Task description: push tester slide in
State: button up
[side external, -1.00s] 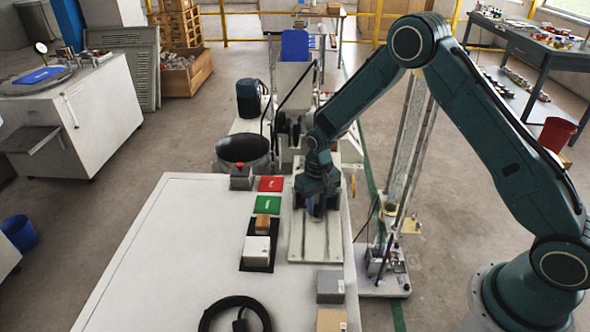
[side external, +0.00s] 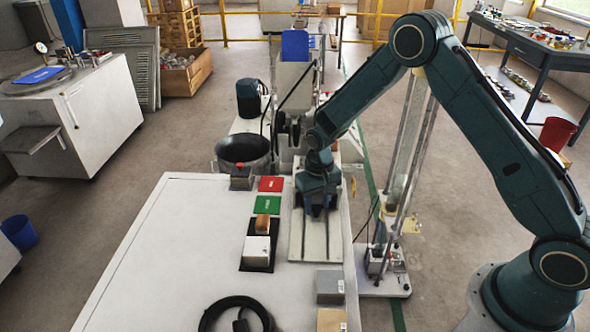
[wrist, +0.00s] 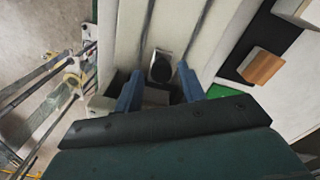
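The tester slide appears to be the long pale grooved plate (side external: 316,240) on the right side of the white bench. My gripper (side external: 318,206) is low over its far part, pointing down. In the wrist view, the two blue fingers of my gripper (wrist: 160,78) are spread apart, with visible gaps to a small dark-topped knob or block (wrist: 162,66) between and just ahead of them. The pale plate (wrist: 125,35) runs away beyond the fingers. Whether the knob is fixed to the slide, and whether a finger touches the plate, I cannot tell.
Left of the plate are red (side external: 271,184) and green (side external: 267,205) panels, an orange block (side external: 263,228) and a white box (side external: 256,249). The bench's left part (side external: 170,260) is clear.

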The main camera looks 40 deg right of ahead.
jog(key=shift+w+d+r, duration=0.1)
jog(key=shift+w+r, duration=0.05)
jog(key=shift+r, duration=0.7)
jog(key=shift+w+r, duration=0.1)
jog(key=shift+r, duration=0.7)
jog(key=shift+s+r, duration=0.15)
jog(key=shift+r, duration=1.05)
jog(key=shift+s+r, duration=0.1)
jog(key=shift+r, duration=0.4)
jog(key=s+r+n+t, duration=0.1)
jog(key=s+r, duration=0.5)
jog(key=r, duration=0.4)
jog(key=s+r+t, duration=0.2)
jog(key=s+r, duration=0.3)
jog(key=r, duration=0.5)
jog(key=s+r+n+t, duration=0.1)
jog(key=s+r, duration=0.1)
jog(key=s, duration=0.7)
jog(key=s+r+n+t, duration=0.1)
jog(key=s+r, duration=0.2)
jog(key=s, duration=0.7)
jog(key=shift+s+d+r+t, duration=0.2)
jog(key=shift+d+r+t, duration=0.05)
jog(key=shift+d+t, duration=0.05)
